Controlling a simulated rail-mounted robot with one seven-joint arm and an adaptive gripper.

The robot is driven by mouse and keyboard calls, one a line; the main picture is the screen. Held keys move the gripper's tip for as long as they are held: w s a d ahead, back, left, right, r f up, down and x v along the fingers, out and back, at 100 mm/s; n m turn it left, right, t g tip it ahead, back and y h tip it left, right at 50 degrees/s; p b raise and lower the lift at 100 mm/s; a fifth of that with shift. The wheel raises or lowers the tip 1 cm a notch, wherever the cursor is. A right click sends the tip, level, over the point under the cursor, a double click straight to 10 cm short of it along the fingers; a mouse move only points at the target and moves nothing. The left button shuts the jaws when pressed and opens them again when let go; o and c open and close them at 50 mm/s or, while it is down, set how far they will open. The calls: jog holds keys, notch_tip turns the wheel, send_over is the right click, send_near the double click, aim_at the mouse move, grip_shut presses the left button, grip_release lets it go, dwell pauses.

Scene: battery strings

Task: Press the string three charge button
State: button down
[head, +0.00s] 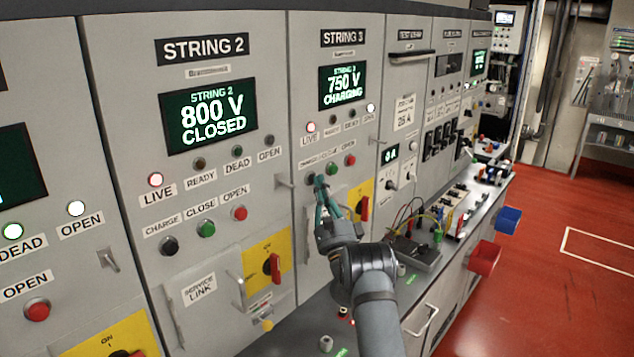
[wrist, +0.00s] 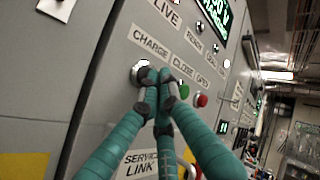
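The string 3 panel has a display (head: 343,86) reading "750 V CHARGING". Its dark charge button (head: 311,178) is at the left of the button row; in the wrist view its pale rim (wrist: 138,68) shows under the CHARGE label. My gripper (head: 319,182) has teal fingers with dark tips drawn together, and it looks shut and empty. In the wrist view the fingertips (wrist: 158,80) are at the charge button and partly cover it. I cannot tell whether they touch it. The green close button (head: 331,168) and red open button (head: 350,160) are just to the right.
A yellow plate with a red rotary switch (head: 365,207) is below the string 3 buttons. The string 2 panel (head: 211,110), at left, reads "800 V CLOSED". A bench with wired equipment (head: 412,252) and blue and red bins stands at right. Red floor is open beyond.

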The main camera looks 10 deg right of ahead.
jog(key=shift+a+f+y, duration=0.1)
jog(key=shift+a+y, duration=0.4)
jog(key=s+d+b, duration=0.3)
jog(key=s+d, duration=0.1)
jog(key=shift+s+d+b, duration=0.15)
jog(key=shift+s+b, duration=0.15)
jog(key=shift+b, duration=0.1)
jog(key=shift+d, duration=0.1)
jog(key=w+a+p, duration=0.2)
jog(key=w, duration=0.1)
jog(key=shift+w+a+p, duration=0.15)
jog(key=shift+a+p, duration=0.2)
jog(key=shift+a, duration=0.05)
